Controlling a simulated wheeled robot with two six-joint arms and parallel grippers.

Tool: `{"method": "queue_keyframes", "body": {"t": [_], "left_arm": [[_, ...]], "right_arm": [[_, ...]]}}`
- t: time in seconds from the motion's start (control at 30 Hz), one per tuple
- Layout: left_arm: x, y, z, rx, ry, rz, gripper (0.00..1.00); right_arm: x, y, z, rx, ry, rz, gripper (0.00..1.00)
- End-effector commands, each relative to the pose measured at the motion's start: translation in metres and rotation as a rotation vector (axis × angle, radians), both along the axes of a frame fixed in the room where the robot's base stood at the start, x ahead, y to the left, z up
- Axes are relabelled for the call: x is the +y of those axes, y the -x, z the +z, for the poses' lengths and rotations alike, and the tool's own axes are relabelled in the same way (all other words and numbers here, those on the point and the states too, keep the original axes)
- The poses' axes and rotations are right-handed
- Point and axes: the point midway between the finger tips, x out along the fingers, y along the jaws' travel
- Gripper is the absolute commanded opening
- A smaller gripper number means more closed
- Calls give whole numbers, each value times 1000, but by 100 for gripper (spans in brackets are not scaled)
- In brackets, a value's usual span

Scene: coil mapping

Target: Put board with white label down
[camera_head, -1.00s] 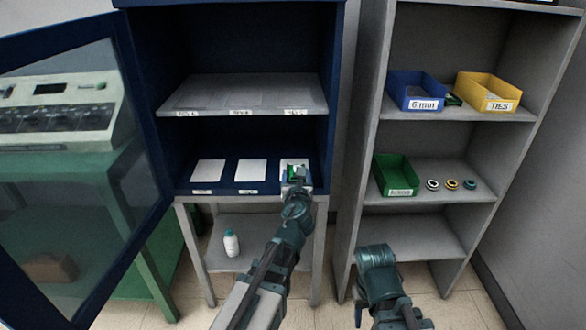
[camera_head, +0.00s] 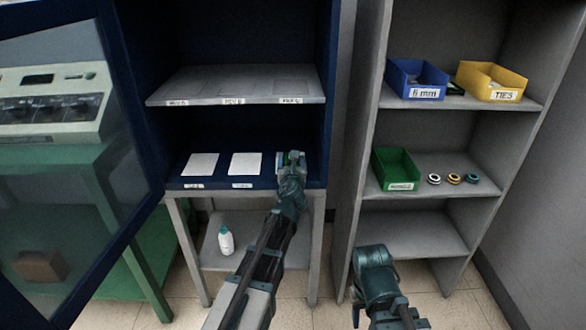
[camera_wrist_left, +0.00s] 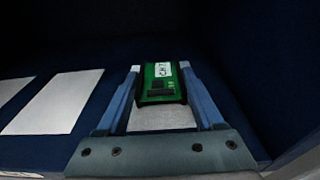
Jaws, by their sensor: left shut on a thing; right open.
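The green board with a white label (camera_wrist_left: 163,82) is between the fingers of my left gripper (camera_wrist_left: 165,85) in the left wrist view. A white pad (camera_wrist_left: 160,117) shows just below it; I cannot tell whether the board touches the pad. In the head view my left gripper (camera_head: 291,158) is over the right end of the blue cabinet's lower shelf (camera_head: 262,181) and mostly hides the board. My right gripper (camera_head: 375,265) is low in front of the grey shelf unit, away from the board; its jaws are open and no object shows in them.
Two bare white pads (camera_head: 200,165) lie left of my left gripper. A grey labelled shelf (camera_head: 237,86) is above. The glass cabinet door (camera_head: 70,190) stands open at left. The grey unit at right holds blue (camera_head: 416,80), yellow (camera_head: 490,82) and green (camera_head: 395,168) bins.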

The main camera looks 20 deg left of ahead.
Motion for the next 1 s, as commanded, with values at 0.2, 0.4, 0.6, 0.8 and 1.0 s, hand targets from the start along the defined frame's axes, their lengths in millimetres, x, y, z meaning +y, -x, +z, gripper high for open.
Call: {"method": "queue_keyframes", "body": {"t": [0.2, 0.4, 0.6, 0.8, 1.0], "left_arm": [[1, 0, -1, 0, 0, 0, 15], [1, 0, -6, 0, 0, 0, 15], [1, 0, -4, 0, 0, 0, 99], [1, 0, -4, 0, 0, 0, 99], [1, 0, 0, 0, 0, 0, 99]], "right_arm": [[0, 0, -1, 0, 1, 0, 50], [0, 0, -6, 0, 1, 0, 50], [0, 0, -4, 0, 1, 0, 50], [0, 0, -4, 0, 1, 0, 50], [0, 0, 0, 0, 1, 0, 50]]}}
